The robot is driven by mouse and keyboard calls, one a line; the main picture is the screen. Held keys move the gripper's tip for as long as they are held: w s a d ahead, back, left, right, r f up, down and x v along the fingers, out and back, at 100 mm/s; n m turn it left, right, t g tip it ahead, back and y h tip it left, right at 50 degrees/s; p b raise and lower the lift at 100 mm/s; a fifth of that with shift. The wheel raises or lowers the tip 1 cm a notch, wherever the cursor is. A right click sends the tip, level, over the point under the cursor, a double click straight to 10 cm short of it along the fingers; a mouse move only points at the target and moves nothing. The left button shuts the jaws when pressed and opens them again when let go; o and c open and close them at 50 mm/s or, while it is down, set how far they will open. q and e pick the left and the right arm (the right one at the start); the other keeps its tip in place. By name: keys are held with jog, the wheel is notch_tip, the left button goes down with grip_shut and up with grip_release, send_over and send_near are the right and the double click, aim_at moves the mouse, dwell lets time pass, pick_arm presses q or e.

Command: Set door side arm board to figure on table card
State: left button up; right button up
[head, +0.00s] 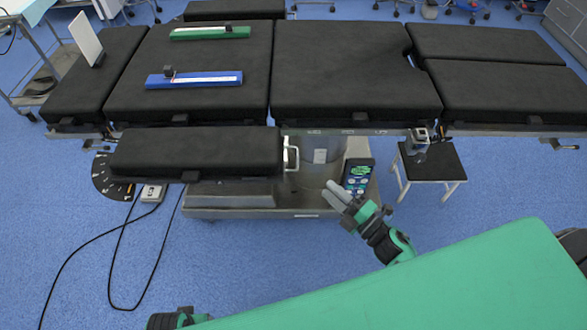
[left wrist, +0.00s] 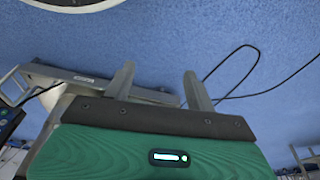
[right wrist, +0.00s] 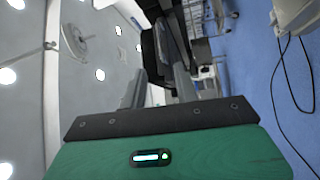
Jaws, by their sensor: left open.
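A white card (head: 86,39) stands tilted on the left end of the black operating table; its figure cannot be read from here. A long black arm board (head: 195,152) lies along the near side, with a white handle (head: 290,155) at its right end. A dark dial with pale marks (head: 108,178) sits under its left end. Another black pad (head: 234,9) lies at the far side.
A handset (head: 357,177) is at the table base. Green (head: 210,32) and blue (head: 194,79) rulers lie on the table pads. A small stool (head: 432,162) stands right. A grey box (head: 151,194) trails a black cable across the floor. Blue floor in front is otherwise clear.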

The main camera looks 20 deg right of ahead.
aim_at(297, 160)
jog(key=p+x, duration=0.1)
jog(key=x, duration=1.1)
jog(key=shift+w, duration=0.3)
pick_arm(q)
jog(key=f, duration=0.2)
jog(key=s+f, duration=0.1)
jog(key=f, duration=0.1)
jog(key=shift+a, duration=0.1)
pick_arm(e)
jog(key=shift+w+a, duration=0.2)
jog(key=shift+w, duration=0.1)
pick_arm(q)
jog(key=shift+w+r, duration=0.15)
pick_arm(e)
grip_shut()
